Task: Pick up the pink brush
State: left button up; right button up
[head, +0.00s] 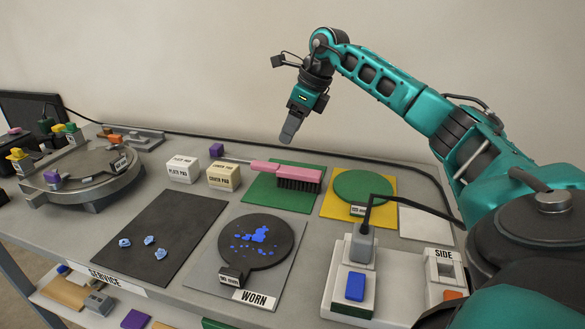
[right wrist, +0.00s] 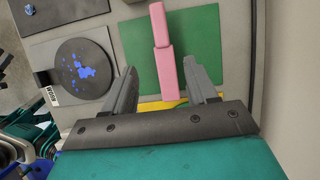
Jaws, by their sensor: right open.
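The pink brush (head: 287,174) lies on a green square mat (head: 258,194) at the back middle of the cart, its dark bristles facing the front. In the right wrist view the brush (right wrist: 165,60) lies on the green mat (right wrist: 194,40), and its lower end shows between the two fingers. My right gripper (head: 288,132) is above the brush in the head view, pointing down, with a gap to it. In the right wrist view the right gripper (right wrist: 163,85) is open with nothing held. My left gripper is not in view.
Two pad boxes (head: 224,177) stand left of the mat. A yellow mat with a green disc (head: 363,186) lies to its right. In front are a dark disc with blue bits (head: 256,241), a black mat (head: 165,223) and a switch block (head: 350,285). A black cable runs along the back.

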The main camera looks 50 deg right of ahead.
aim_at(273, 164)
jog(key=x, duration=1.3)
jog(key=shift+w+r+b, duration=0.15)
jog(key=shift+w+b, duration=0.15)
jog(key=shift+c, duration=0.2)
jog(key=c, duration=0.8)
jog(key=shift+r, duration=0.2)
